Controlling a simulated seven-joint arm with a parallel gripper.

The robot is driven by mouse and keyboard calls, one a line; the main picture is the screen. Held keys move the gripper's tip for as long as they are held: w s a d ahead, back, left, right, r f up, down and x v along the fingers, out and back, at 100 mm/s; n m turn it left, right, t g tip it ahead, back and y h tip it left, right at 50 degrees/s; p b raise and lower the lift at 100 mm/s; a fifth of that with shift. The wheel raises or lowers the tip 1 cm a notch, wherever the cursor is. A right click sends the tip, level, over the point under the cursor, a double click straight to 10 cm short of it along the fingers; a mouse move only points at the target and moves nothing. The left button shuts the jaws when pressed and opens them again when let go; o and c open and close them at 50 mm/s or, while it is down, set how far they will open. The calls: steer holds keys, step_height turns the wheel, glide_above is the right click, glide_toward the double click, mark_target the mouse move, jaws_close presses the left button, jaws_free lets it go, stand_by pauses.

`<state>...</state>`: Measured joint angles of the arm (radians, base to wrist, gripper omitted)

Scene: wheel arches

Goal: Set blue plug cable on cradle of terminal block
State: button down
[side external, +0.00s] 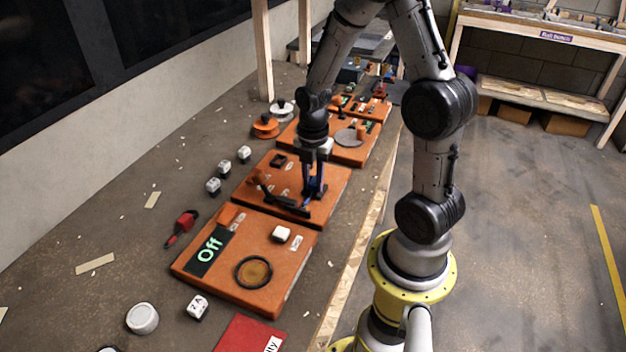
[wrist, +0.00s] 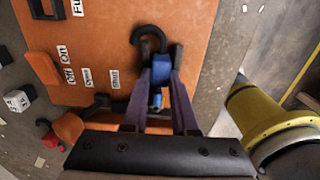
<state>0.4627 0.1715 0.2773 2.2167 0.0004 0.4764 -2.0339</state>
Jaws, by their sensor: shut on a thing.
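The blue plug (wrist: 160,69) is between the two fingers of my gripper (wrist: 160,85) in the wrist view, and the fingers are shut on it. A black curved hook-shaped piece (wrist: 148,36) lies just beyond the plug; I cannot tell whether it is the cable or the cradle. In the side view my gripper (side external: 314,190) points down, low over the right part of the middle orange board (side external: 330,178). The terminal block's cradle cannot be made out clearly in either view.
A black bar (side external: 284,206) lies at the board's near edge. White dice (side external: 213,185) and a red tool (side external: 181,228) lie left on the bench. The bench edge is to the right.

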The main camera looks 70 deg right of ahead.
steer(key=shift+f, duration=0.4)
steer(key=c, duration=0.7)
jaws_free()
steer(key=shift+s, duration=0.1)
steer(key=shift+o, duration=0.4)
steer(key=shift+r, duration=0.1)
steer(key=a+r+n+t, duration=0.1)
steer(key=a+r, duration=0.1)
steer(key=r, duration=0.7)
steer(key=a+r+t, duration=0.1)
steer(key=a+r, duration=0.1)
steer(key=r, duration=0.7)
steer(key=s+a+r+m+t, duration=0.2)
steer(key=s+a+m, duration=0.7)
steer(key=m, duration=1)
steer(key=shift+s+r+t, duration=0.35)
steer(key=shift+s+t, duration=0.1)
steer(key=shift+t, duration=0.35)
